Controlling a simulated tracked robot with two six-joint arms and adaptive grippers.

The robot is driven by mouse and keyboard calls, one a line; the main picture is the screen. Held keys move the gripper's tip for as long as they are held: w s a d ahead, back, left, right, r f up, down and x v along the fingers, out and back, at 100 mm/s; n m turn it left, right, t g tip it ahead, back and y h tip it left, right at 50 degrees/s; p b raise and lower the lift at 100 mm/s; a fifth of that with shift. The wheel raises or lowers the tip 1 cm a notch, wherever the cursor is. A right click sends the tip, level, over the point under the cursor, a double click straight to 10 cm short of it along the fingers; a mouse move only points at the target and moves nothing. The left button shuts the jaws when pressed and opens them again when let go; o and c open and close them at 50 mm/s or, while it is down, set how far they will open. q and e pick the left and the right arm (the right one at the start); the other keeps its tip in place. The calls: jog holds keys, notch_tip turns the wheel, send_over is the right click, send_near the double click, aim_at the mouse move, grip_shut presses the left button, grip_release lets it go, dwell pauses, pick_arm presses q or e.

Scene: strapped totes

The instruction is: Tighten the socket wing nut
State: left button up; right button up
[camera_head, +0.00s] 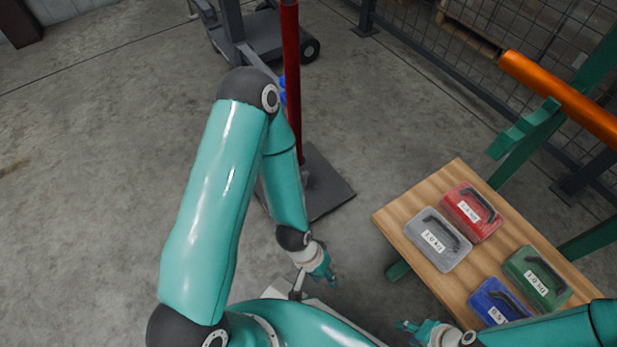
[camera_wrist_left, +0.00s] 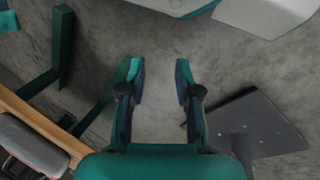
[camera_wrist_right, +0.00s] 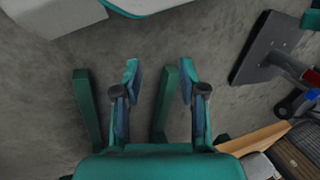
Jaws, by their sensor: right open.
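A red pole (camera_head: 292,80) stands upright on a dark square base plate (camera_head: 330,190). A blue part (camera_head: 283,88) shows beside the pole, partly hidden by my left arm; I cannot tell whether it is the wing nut. The right wrist view also shows a blue part (camera_wrist_right: 292,104) near the red pole (camera_wrist_right: 299,69) at the right edge. My left gripper (camera_head: 325,274) is open and empty, apart from the stand; its fingers (camera_wrist_left: 160,76) spread over bare floor. My right gripper (camera_head: 408,328) is open and empty beside the table, fingers (camera_wrist_right: 159,80) apart.
A wooden table (camera_head: 397,217) at right carries a grey case (camera_head: 437,240), a red case (camera_head: 471,211), a green case (camera_head: 538,277) and a blue case (camera_head: 499,303). An orange bar (camera_head: 565,97) rests on green supports behind it. The floor at left is clear.

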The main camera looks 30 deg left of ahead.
jog(key=shift+o, duration=2.6)
jog(key=shift+f+b, duration=0.5)
pick_arm(q)
jog(key=w+a+f+n+t+y, duration=0.2)
jog(key=w+f+n+t+y, duration=0.15)
jog(key=w+n, duration=0.45)
jog(key=w+a+f+n+t+y+b, duration=0.1)
jog(key=w+a+f+n+t+y, duration=0.1)
jog(key=w+f+n, duration=0.6)
jog(key=w+a+f+n+t+y, duration=0.1)
jog(key=w+a+n+t+y, duration=0.15)
jog(key=w+n, duration=0.6)
jog(key=s+a+n+g+y+b, duration=0.1)
jog(key=s+a+n+g+y, duration=0.15)
jog(key=n+y, duration=1.4)
jog(key=shift+w+a+r+n+t+h+b, duration=0.25)
jog(key=shift+w+a+n+h, duration=0.55)
jog(key=shift+a, duration=1.8)
jog(key=shift+w+a+r+n+h+b, duration=0.1)
jog(key=shift+w+a+n+h+b, duration=0.3)
jog(key=shift+w+a, duration=1.55)
jog(key=shift+w+a+r+n+t+h+b, duration=0.2)
jog(key=shift+a+h, duration=0.55)
jog(key=shift+a, duration=2.5)
pick_arm(e)
jog(key=shift+f, duration=1.85)
